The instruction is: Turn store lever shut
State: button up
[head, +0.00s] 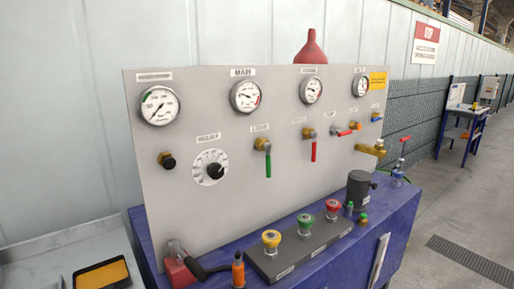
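A grey upright panel (228,188) carries several valve levers on brass bodies. The green-handled lever (268,165) hangs straight down, left of the others. A red-handled lever (313,151) hangs down to its right. A small red lever (343,132) points sideways, with a small orange lever (357,126) beside it. A small blue lever (377,119) near the right edge also lies sideways. The labels above these levers are too small to read, so I cannot tell which is the store lever. My gripper is not in view.
The panel stands on a blue bench (397,215). A red funnel (311,48) stands above. Open floor (440,190) lies right.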

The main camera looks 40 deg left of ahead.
aim_at(314, 134)
jog(key=u, duration=1.1)
